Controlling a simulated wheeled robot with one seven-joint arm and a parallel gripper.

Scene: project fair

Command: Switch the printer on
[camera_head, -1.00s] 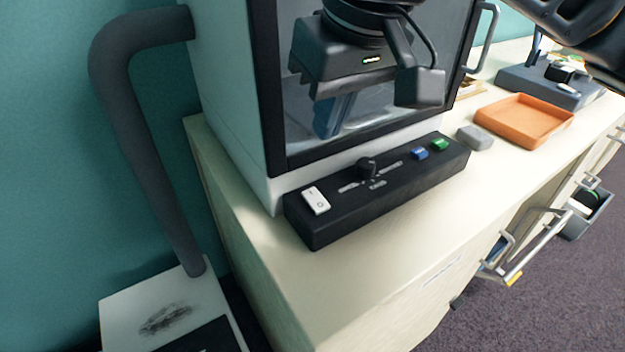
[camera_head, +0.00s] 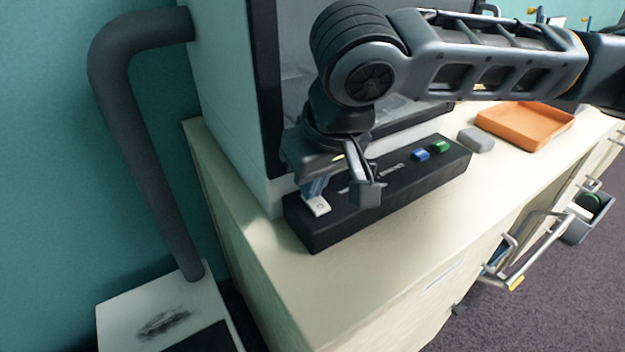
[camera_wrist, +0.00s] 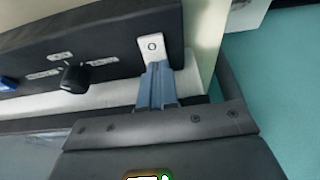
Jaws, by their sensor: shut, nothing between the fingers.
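The printer is the tall white and grey cabinet (camera_head: 228,110) with a dark-framed front window. A black control panel (camera_head: 412,195) sits along its foot. The white rocker switch (camera_head: 318,206) is at the panel's left end; in the wrist view the switch (camera_wrist: 152,46) shows its circle mark, and its other half is hidden behind my fingers. My gripper (camera_head: 308,190) is shut and empty, its blue-grey fingertips (camera_wrist: 155,68) right at the switch. I cannot tell whether they touch or press it. The black knob (camera_wrist: 74,78) shows beside it in the wrist view.
A blue button (camera_head: 420,155) and a green button (camera_head: 440,146) are at the panel's right end. A grey block (camera_head: 476,140) and an orange tray (camera_head: 526,125) lie on the cream counter. A thick grey pipe (camera_head: 140,140) runs at left.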

